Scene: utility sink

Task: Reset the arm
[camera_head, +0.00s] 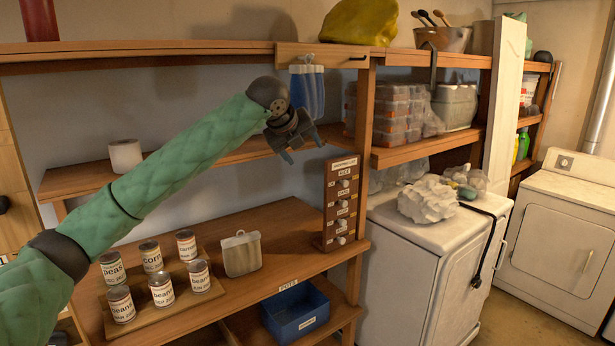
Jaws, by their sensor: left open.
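My left arm, in a green quilted sleeve, reaches up and to the right from the lower left of the head view. Its dark gripper (304,149) is open and empty, in the air in front of the middle shelf, above and left of the wooden knob panel (341,204). It appears apart from everything around it. My right gripper is not in view.
Several labelled cans (162,289) stand on a wooden board on the lower shelf, beside a lidded container (241,254). A blue bin (295,313) sits below. A white appliance (430,238) stands right, with a crumpled white bag (427,200) on top.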

